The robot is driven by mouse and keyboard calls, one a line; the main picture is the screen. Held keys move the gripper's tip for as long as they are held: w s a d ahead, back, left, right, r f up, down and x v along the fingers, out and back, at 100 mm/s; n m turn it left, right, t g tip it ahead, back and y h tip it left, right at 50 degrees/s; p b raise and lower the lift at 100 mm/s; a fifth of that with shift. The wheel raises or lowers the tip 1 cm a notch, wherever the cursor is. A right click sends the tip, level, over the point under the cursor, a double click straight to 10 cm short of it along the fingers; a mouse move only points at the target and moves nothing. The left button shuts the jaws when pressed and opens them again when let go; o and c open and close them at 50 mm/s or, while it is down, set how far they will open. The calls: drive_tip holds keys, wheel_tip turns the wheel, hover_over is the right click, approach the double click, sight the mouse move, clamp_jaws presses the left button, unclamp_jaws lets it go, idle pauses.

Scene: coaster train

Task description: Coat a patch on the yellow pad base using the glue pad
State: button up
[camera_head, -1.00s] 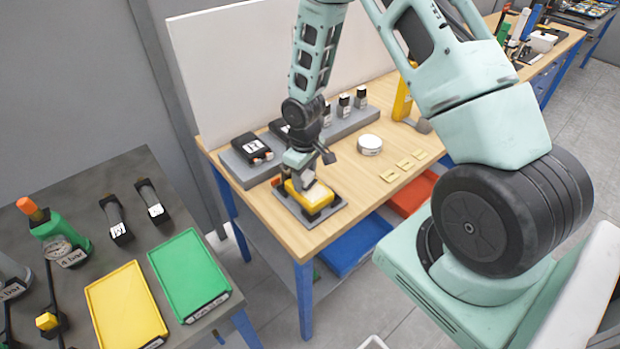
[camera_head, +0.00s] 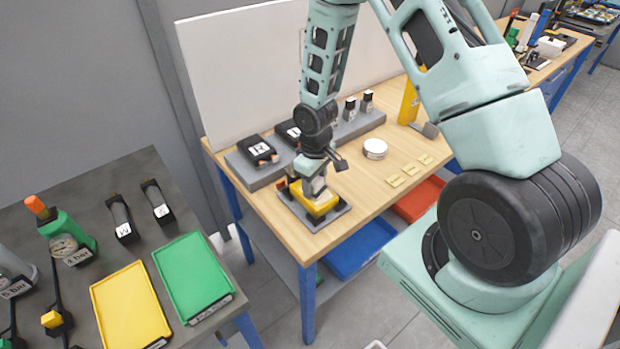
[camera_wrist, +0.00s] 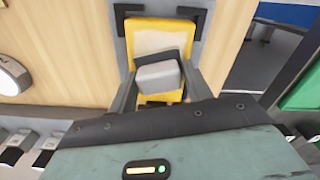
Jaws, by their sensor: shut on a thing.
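The yellow pad base (camera_head: 318,201) sits in a dark grey fixture (camera_head: 338,217) on the wooden bench, and it also shows in the wrist view (camera_wrist: 160,36) between black corner brackets. My gripper (camera_head: 315,182) is right over the base, pointing down. In the wrist view my gripper (camera_wrist: 158,92) is shut on a light grey block, the glue pad (camera_wrist: 158,74). The glue pad is over the near part of the yellow base. I cannot tell whether it touches the surface. The gripper hides the rear of the base in the head view.
A grey block with black holders marked R (camera_head: 262,150) stands behind the fixture. Yellow (camera_head: 130,305) and green (camera_head: 192,275) trays are on the dark table at left.

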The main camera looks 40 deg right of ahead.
drive_tip(key=shift+s+f+b, duration=0.1)
drive_tip(key=shift+s+b, duration=0.35)
drive_tip(key=shift+s, duration=1.65)
wheel_tip(320, 180, up, 6)
drive_tip(key=p, duration=0.5)
wheel_tip(320, 180, up, 3)
drive_tip(key=p, duration=0.2)
drive_tip(key=shift+p, duration=0.3)
drive_tip(key=shift+f, duration=0.15)
drive_tip(key=b, duration=0.6)
hover_over(326, 201)
wheel_tip(326, 201, down, 7)
drive_tip(key=shift+w, duration=0.15)
drive_tip(key=shift+f+b, duration=0.7)
drive_tip(key=shift+f, duration=0.25)
